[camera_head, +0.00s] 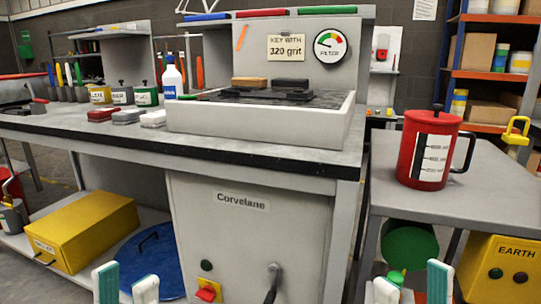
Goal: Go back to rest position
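My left gripper (126,286) shows at the bottom edge, left of centre, with its two white and teal fingers apart and nothing between them. My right gripper (412,287) shows at the bottom edge, right of centre, with its fingers wider apart and no held thing visible. Neither is seen touching anything. The arms behind the fingers are out of view.
A grey workbench (75,133) bears a white-walled tray (255,123), bottle (172,80) and several tins. A red jug (425,150) stands on the right side table (500,190). Below are a yellow box (85,230), blue round lid (150,260) and yellow EARTH box (500,268).

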